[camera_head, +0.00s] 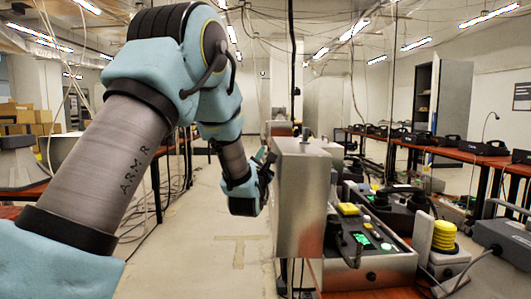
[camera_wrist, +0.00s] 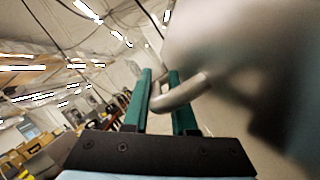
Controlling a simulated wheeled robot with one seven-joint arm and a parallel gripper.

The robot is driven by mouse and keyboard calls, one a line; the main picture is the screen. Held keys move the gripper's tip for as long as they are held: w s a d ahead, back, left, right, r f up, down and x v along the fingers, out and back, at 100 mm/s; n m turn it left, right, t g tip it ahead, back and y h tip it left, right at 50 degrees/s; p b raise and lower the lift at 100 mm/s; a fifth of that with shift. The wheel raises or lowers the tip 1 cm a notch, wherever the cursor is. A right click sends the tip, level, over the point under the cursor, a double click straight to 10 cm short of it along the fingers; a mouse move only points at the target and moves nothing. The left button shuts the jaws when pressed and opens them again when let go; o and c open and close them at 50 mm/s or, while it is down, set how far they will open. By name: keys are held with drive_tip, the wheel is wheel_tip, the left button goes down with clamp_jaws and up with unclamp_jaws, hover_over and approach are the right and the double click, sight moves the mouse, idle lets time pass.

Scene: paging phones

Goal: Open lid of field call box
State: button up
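The field call box (camera_head: 300,200) is a tall silver metal box near the middle of the head view. Its metal side also fills the upper right of the wrist view (camera_wrist: 235,50), blurred and close. My gripper (camera_head: 266,160) is at the box's left side. In the wrist view my gripper (camera_wrist: 161,78) has two teal fingers with a gap between them. A curved metal handle (camera_wrist: 185,92) reaches from the box across the right finger, with its bend in the gap. I see space beside the handle there; contact with the fingers is unclear. The box's lid looks closed.
Right of the box stands a grey device with green lights (camera_head: 372,238) and a yellow stack on a white base (camera_head: 444,236). A red-topped table (camera_head: 460,158) with black phones runs behind. Cables hang from the ceiling. The floor (camera_head: 195,240) left of the box is open.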

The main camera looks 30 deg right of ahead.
drive_tip(key=shift+w+d+r, duration=0.1)
drive_tip(key=shift+w+d, duration=0.05)
clamp_jaws()
